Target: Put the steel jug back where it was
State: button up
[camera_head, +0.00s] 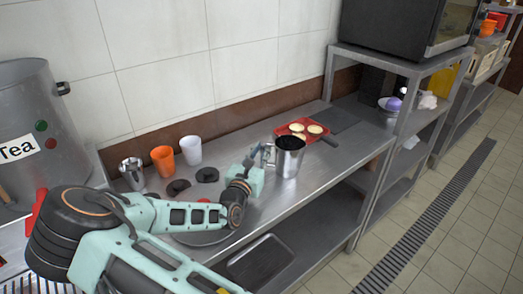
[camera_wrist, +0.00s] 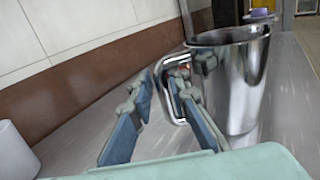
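The steel jug (camera_head: 288,158) stands upright on the steel counter (camera_head: 232,215), its handle facing left toward my gripper (camera_head: 258,167). Its inside looks dark in the head view. In the wrist view, the jug (camera_wrist: 240,85) is right of centre, with its handle (camera_wrist: 160,84) near my fingertips (camera_wrist: 162,86). The fingers are apart, with the handle showing between them; the right finger overlaps part of it. I see a gap between the left finger and the handle.
A red tray (camera_head: 284,129) with round pale items lies behind the jug. An orange cup (camera_head: 163,161), a white cup (camera_head: 191,151), a steel cup (camera_head: 132,174) and dark discs (camera_head: 207,175) are on the left. A shelf rack (camera_head: 402,121) stands right. Counter in front of the jug is clear.

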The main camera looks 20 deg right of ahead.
jog(key=shift+o, duration=1.2)
jog(key=shift+s+a, duration=0.1)
jog(key=v, duration=1.1)
jog(key=shift+s+a, duration=0.3)
